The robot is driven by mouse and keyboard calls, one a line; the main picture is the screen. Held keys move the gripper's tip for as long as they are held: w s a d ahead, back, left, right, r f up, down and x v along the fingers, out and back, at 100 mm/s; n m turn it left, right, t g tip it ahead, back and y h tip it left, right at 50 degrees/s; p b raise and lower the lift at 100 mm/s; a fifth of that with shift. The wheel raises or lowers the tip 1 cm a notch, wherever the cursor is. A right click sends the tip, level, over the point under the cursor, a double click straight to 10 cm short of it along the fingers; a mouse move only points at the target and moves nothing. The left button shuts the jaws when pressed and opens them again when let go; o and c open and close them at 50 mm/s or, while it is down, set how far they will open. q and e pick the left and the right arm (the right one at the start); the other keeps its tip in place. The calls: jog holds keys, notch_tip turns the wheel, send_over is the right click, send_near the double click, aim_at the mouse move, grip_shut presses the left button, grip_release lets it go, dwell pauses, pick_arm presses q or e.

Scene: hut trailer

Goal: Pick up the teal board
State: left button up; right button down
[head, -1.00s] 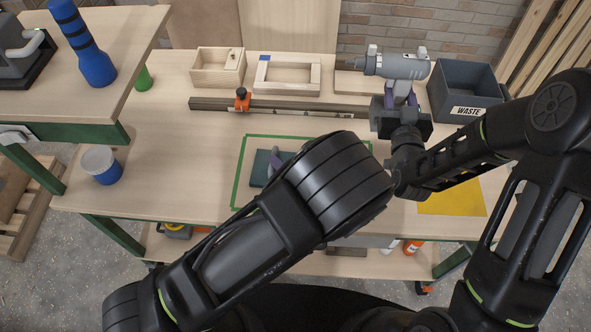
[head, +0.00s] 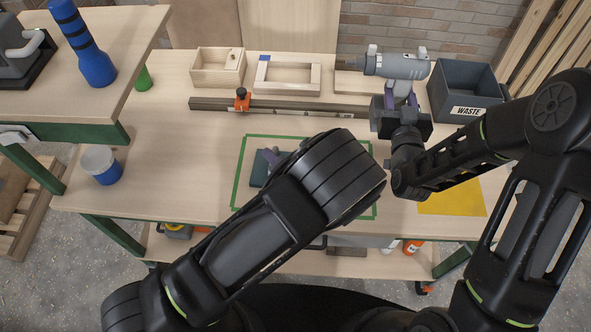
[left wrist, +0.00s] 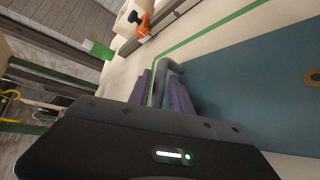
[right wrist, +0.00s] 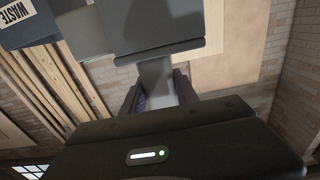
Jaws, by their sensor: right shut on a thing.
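The teal board (head: 258,172) lies on the workbench inside a green tape outline, mostly hidden behind my left arm in the head view. It fills the right of the left wrist view (left wrist: 250,85), with a brass-coloured ring on it. My left gripper (head: 271,157) is at the board's far left part. In the left wrist view its purple-padded fingers (left wrist: 160,93) stand apart at the board's edge, with a grey rounded piece near them; contact is unclear. My right gripper (head: 401,92) is shut on the grey drill's (head: 397,66) handle, which also shows between its fingers in the right wrist view (right wrist: 157,83).
A grey waste bin (head: 468,112) stands right of the drill. A wooden box (head: 205,82), a wooden frame (head: 262,86) and an orange clamp (head: 242,103) are at the back. A yellow sheet (head: 450,205) lies at the right.

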pick_arm(q)
grip_shut()
dwell(1.3)
